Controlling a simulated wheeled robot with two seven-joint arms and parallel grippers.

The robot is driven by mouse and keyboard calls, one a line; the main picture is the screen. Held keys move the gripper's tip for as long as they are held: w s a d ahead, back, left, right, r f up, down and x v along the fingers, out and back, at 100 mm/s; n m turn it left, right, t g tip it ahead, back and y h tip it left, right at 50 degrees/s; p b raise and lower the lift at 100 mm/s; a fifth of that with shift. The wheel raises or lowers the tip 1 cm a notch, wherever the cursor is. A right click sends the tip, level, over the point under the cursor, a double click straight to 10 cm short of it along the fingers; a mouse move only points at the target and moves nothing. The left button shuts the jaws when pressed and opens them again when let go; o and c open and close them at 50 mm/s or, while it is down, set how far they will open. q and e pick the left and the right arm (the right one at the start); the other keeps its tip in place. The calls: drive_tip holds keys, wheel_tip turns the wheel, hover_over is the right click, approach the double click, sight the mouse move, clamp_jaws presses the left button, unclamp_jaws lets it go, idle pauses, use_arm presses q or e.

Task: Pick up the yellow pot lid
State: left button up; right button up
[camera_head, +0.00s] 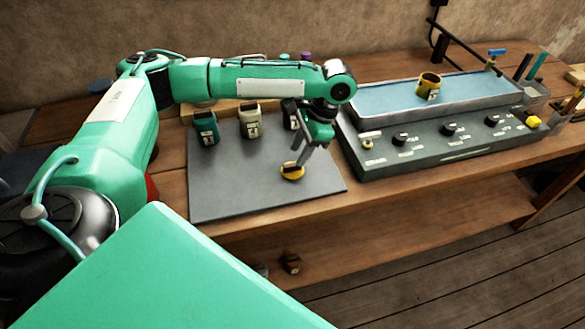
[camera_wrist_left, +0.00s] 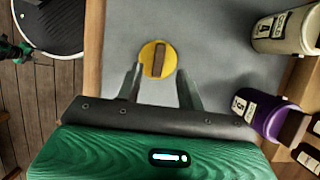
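The yellow pot lid (camera_head: 292,172) is a round disc with a brown bar handle across its top. It lies flat on the grey mat (camera_head: 230,190) near the mat's front edge. It also shows in the left wrist view (camera_wrist_left: 157,60), just beyond my fingertips. My left gripper (camera_head: 291,163) is above the lid, pointing down. In the left wrist view my left gripper (camera_wrist_left: 160,72) is open, with one finger to each side of the lid's handle and nothing held. Whether the fingers touch the lid is unclear. My right gripper is not seen.
A green canister (camera_head: 205,129), a cream canister (camera_head: 249,122) and a purple canister (camera_wrist_left: 272,117) stand at the mat's back. A grey control console (camera_head: 450,135) with knobs is to the right. The mat's front left is clear.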

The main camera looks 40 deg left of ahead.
sight(293, 165)
use_arm(q)
drive_tip(key=x, duration=0.4)
drive_tip(key=shift+s, duration=0.1)
drive_tip(key=shift+d, duration=0.1)
clamp_jaws()
